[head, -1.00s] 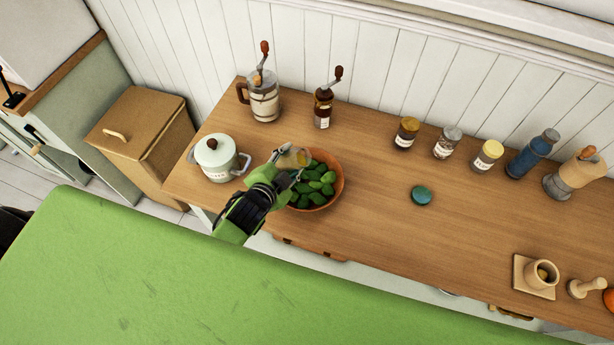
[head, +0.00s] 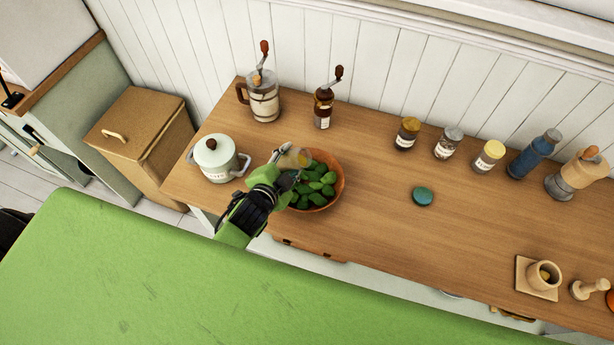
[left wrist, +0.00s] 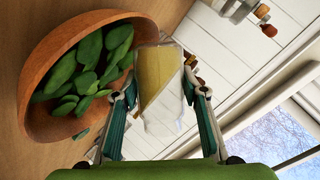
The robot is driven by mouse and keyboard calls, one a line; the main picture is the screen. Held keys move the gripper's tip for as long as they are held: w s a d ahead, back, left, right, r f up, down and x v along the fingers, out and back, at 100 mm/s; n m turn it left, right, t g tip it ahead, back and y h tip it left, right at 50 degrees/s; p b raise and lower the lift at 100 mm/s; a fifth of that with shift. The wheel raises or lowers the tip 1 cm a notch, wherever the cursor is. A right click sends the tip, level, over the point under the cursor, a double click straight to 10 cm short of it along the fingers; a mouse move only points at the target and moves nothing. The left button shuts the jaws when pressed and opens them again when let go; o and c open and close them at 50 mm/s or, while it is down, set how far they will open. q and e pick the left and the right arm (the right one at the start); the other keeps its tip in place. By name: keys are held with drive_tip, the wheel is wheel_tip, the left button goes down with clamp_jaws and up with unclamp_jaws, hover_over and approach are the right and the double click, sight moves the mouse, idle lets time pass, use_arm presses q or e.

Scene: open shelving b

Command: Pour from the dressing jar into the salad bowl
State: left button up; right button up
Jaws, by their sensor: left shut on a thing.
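The salad bowl (head: 338,190) is a round terracotta-brown bowl holding several green leaves, on the wooden counter. It also shows in the left wrist view (left wrist: 40,122). My left gripper (head: 285,160) is at the bowl's left rim, shut on the dressing jar (head: 298,158). In the left wrist view the jar (left wrist: 157,85) is clear with amber dressing inside, between the fingers (left wrist: 158,98). The jar is tilted, its mouth end beside the bowl. I cannot tell whether dressing is flowing out. A teal round lid (head: 422,196) lies on the counter right of the bowl. My right gripper is not in view.
A pale lidded pot (head: 217,160) stands close left of my gripper. Two grinders (head: 264,100) (head: 324,105) stand behind. Small jars (head: 447,143), a blue bottle (head: 534,153) and a mortar (head: 541,276) stand to the right. The counter around the teal lid is clear.

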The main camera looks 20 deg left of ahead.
use_arm(q)
drive_tip(key=shift+r+m+y+b, duration=0.3)
drive_tip(key=shift+r+m+b, duration=0.15)
drive_tip(key=shift+m+b, duration=0.1)
idle(1.5)
drive_tip(key=shift+a+f+m+t+y+b, duration=0.1)
drive_tip(key=shift+f+m+t+y+b, duration=0.3)
drive_tip(key=shift+b, duration=1.2)
idle(0.9)
drive_tip(key=shift+r+m+y+b, duration=0.55)
drive_tip(key=shift+m+b, duration=0.1)
drive_tip(key=shift+b, duration=0.4)
idle(2.2)
